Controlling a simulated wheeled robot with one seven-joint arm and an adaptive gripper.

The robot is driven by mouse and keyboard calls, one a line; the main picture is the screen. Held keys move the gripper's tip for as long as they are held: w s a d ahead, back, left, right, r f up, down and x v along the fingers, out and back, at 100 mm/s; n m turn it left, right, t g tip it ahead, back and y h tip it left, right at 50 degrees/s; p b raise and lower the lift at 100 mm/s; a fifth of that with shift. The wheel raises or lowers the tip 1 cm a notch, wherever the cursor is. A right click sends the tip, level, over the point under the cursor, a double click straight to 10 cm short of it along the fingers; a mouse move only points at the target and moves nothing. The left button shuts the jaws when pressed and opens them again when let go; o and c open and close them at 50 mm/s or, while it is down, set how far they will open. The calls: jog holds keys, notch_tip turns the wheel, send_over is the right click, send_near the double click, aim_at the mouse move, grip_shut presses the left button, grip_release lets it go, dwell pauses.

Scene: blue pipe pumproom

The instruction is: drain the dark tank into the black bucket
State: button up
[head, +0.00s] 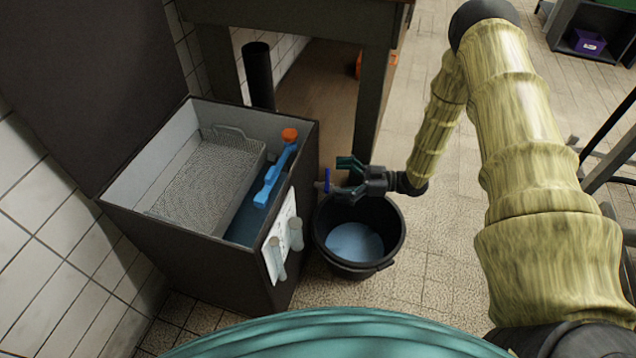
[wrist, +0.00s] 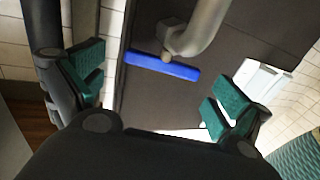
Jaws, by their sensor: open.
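The dark tank (head: 190,250) stands against the tiled wall with its lid up. It holds a mesh basket (head: 205,175) and bluish liquid (head: 242,222). A blue valve handle (head: 327,181) sits on a grey spout on the tank's side. In the wrist view the blue handle (wrist: 162,66) lies crosswise at the grey spout (wrist: 203,28). The black bucket (head: 383,262) stands on the floor beside the tank, below the spout, with pale blue liquid in it. My gripper (head: 349,177) is open above the bucket; in the wrist view the blue handle shows between its green fingers (wrist: 158,87), apparently untouched.
A blue tool with an orange cap (head: 275,172) rests at the tank's rim. A white sheet (head: 277,245) and two pale tubes are on the tank's front. A table leg (head: 371,105) and a dark pipe (head: 258,75) stand behind.

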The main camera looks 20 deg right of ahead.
aim_at(327, 178)
jog(key=shift+b+x, duration=0.3)
jog(key=shift+x, duration=1.35)
jog(key=shift+c, duration=0.4)
jog(key=shift+r, duration=0.1)
jog(key=c, duration=0.9)
